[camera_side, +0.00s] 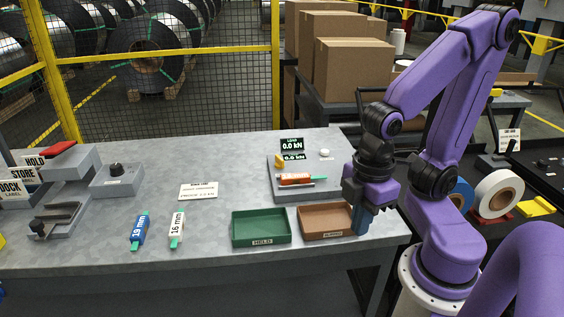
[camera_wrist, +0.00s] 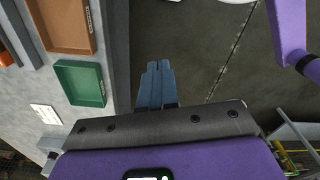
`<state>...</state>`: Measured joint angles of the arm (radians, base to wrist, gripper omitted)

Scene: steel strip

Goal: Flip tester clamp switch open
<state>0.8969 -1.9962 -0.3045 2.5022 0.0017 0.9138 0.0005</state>
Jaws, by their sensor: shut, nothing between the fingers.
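My gripper (camera_side: 361,222) is at the bench's right end, beside the brown tray, far from the knob. Its blue fingers point down, shut and empty.
A green tray (camera_side: 261,241) and a brown tray (camera_side: 325,234) lie at the front. Two labelled strips (camera_side: 139,232) (camera_side: 177,229) and a white card (camera_side: 198,191) lie left of them. A display unit (camera_side: 292,186) reading 0.0 kN, with an orange tool, stands behind the trays.

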